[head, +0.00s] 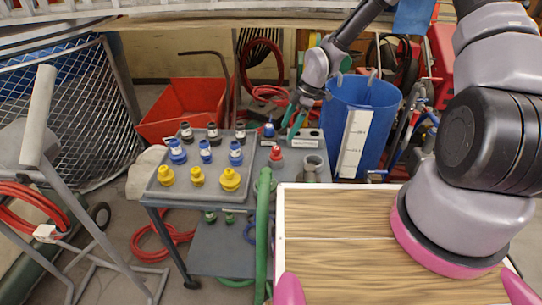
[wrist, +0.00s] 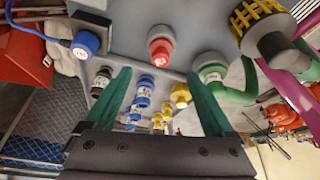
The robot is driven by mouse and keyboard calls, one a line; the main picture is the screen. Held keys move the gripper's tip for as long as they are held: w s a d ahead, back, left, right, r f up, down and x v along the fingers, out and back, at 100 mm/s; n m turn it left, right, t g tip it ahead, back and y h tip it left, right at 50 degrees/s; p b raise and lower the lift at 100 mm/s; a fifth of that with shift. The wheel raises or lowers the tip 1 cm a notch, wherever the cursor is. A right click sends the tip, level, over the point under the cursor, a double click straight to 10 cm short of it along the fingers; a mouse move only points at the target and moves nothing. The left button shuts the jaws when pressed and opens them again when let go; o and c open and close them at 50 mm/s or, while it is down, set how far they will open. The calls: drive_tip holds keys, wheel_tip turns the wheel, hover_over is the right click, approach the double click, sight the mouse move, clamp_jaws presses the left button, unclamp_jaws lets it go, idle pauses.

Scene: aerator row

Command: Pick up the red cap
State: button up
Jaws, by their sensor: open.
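The red cap (head: 277,153) stands upright on the grey bench top, on the strip right of the tray of fittings. It also shows in the wrist view (wrist: 161,46), just beyond the fingertips and between their lines. My gripper (head: 292,120) is open, with two green fingers hanging above and behind the cap. In the wrist view my gripper (wrist: 158,74) has nothing between its fingers, and the cap is apart from both. Nothing hides the cap in either view.
A grey tray (head: 204,190) holds several black, blue and yellow fittings left of the cap. A blue cap (head: 268,131) stands behind it. A grey fitting (head: 313,165) and a green hose (head: 263,215) are close by. A blue bin (head: 374,105) stands behind right; a wooden board (head: 340,240) lies in front.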

sight(278, 147)
drive_tip(key=x, duration=1)
drive_tip(key=shift+a+f, duration=0.2)
drive_tip(key=shift+r, duration=0.1)
clamp_jaws()
